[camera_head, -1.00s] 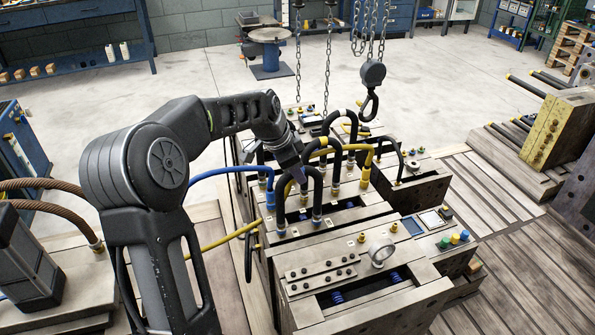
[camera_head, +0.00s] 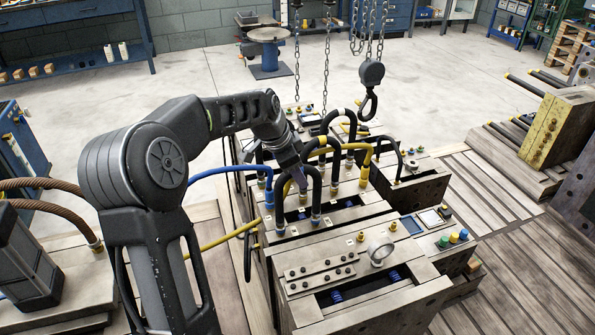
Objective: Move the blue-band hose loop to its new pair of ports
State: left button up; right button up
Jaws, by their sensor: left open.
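My left arm comes in from the left and its gripper (camera_head: 301,182) is over the mould block, pointing down at the front black hose loop (camera_head: 278,200). This loop arches between two front ports, with blue at its lower ends. The gripper is open at the loop's arch and partly covers it; I cannot tell whether the fingers touch the hose. Behind it stand more black loops (camera_head: 340,112), one with a yellow band. Brass ports (camera_head: 393,227) without hoses show on the top, right of the loop. My right gripper is not in view.
A blue hose (camera_head: 218,172) and a yellow hose (camera_head: 222,239) run in from the left. A crane hook (camera_head: 371,90) on chains hangs behind the loops. A round gauge (camera_head: 380,250) stands on the front of the block. Coloured buttons (camera_head: 454,238) are at the right.

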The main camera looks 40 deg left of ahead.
pick_arm(q)
jog(key=v, duration=0.7)
jog(key=shift+r, duration=0.35)
jog(key=shift+s, duration=0.1)
